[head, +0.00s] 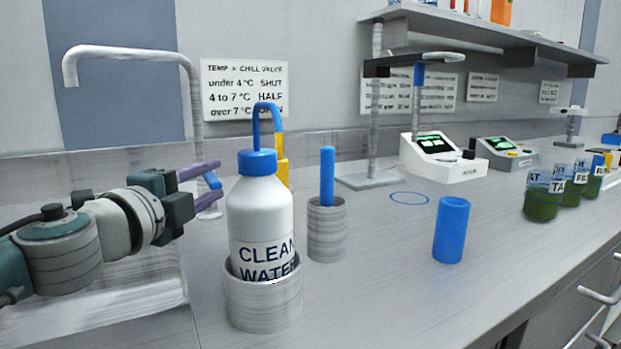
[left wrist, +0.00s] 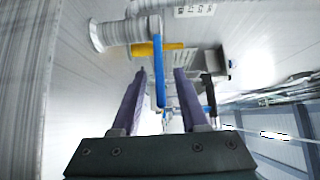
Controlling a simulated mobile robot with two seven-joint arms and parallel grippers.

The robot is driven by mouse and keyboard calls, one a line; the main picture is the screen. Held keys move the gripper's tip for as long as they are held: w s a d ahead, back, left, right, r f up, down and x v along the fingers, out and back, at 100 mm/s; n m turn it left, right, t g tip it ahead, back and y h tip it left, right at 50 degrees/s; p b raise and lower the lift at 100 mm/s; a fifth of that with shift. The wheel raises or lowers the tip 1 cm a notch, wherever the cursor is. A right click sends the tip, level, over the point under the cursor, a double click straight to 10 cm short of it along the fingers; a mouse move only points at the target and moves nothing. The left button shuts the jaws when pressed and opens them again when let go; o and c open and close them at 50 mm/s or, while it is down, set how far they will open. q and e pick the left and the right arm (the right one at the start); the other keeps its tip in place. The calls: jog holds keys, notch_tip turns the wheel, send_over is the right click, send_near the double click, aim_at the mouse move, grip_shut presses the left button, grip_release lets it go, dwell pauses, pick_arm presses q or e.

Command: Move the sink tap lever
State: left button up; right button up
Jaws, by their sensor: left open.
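The sink tap is a tall pale pipe with a hooked spout (head: 192,95) at the left of the head view. Its blue lever (head: 212,181) shows low by the pipe, beside the fingertips. My left gripper (head: 212,182) is open, its purple fingers reaching right toward the lever. In the left wrist view, a long blue bar (left wrist: 160,80), which looks like the lever, lies between the tips of the open gripper (left wrist: 160,72). I cannot tell whether either finger touches it. My right gripper is not in view.
A "CLEAN WATER" bottle (head: 262,215) stands in a grey holder (head: 263,300) just right of my left gripper. A yellow piece (head: 282,165) is behind it. A blue rod (head: 327,175) in a cup and a blue cylinder (head: 451,230) stand farther right. Open bench lies between.

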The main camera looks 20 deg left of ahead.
pick_arm(q)
jog(key=shift+w, duration=0.6)
jog(key=shift+c, duration=0.4)
grip_shut()
dwell(0.7)
